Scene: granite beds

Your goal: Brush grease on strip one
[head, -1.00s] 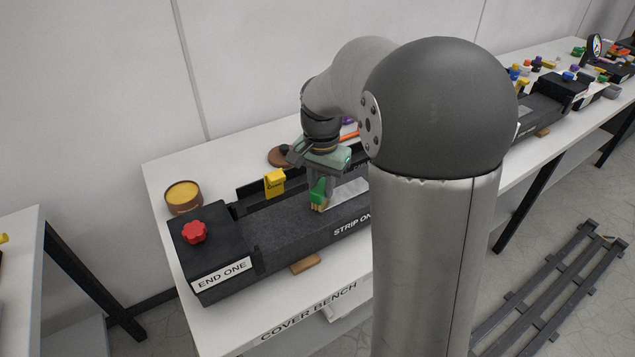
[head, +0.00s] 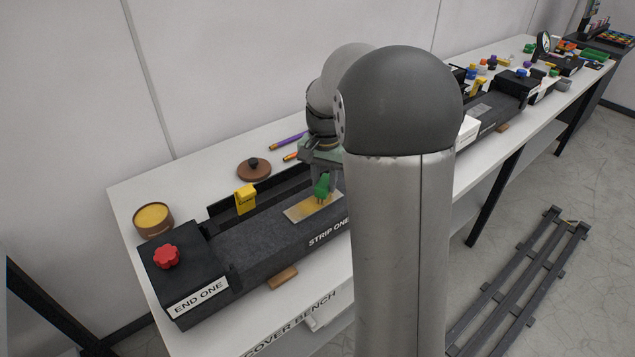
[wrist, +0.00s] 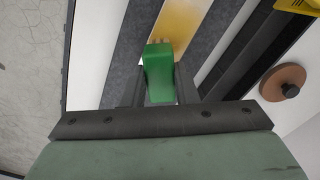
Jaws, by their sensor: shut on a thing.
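My gripper (head: 322,178) is shut on a green-handled brush (head: 323,186), with its bristles down at the metal strip. In the wrist view the green handle (wrist: 158,75) sits between my fingers, its bristles mostly hidden behind it. Strip one (head: 303,209) is a flat inlay in the dark granite bed labelled STRIP ONE (head: 262,231). A yellow grease film covers the visible left part of the strip; it also shows in the wrist view (wrist: 182,22). An open tin of yellow grease (head: 153,218) stands at the bench's left end.
A red knob (head: 166,256) tops the END ONE block. A yellow block (head: 246,198) stands at the bed's back rail. A brown lid (head: 254,169) and a purple stick (head: 288,141) lie behind the bed. More clutter fills the far bench.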

